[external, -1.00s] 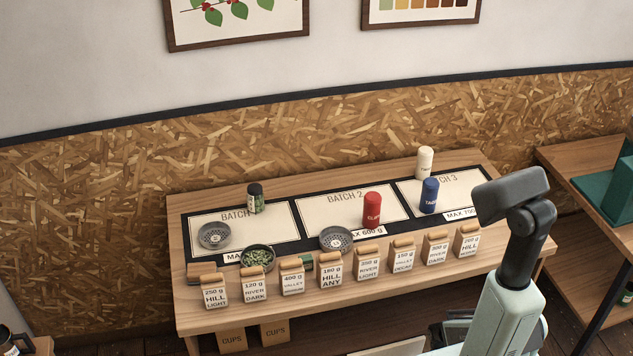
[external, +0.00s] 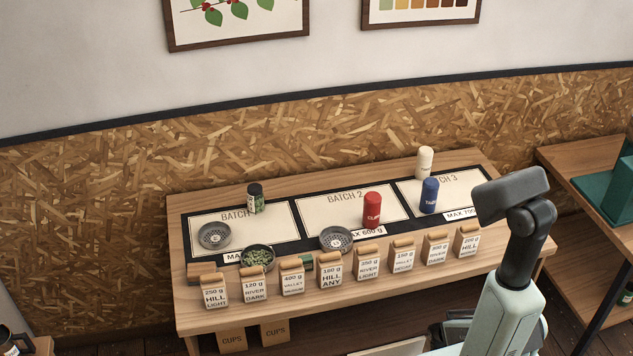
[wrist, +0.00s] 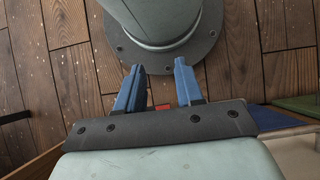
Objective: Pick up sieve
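Two grey round perforated pans that look like sieves lie on the table in the external view. One sieve (external: 214,235) is on the left card, marked BATCH. The other sieve (external: 336,239) is at the front edge of the BATCH 2 card. A round dark dish (external: 258,257) of green beans sits between them, nearer the front. My gripper (wrist: 159,66) shows in the wrist view with its two blue fingers apart and nothing between them. It points at the floor and my base, away from the sieves. In the external view the gripper cannot be made out.
A row of several labelled paper bags (external: 292,277) lines the table's front edge. A red canister (external: 372,210), a blue canister (external: 430,195), a white canister (external: 425,163) and a dark jar (external: 255,198) stand on or beside the cards. A side table (external: 570,165) is at right.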

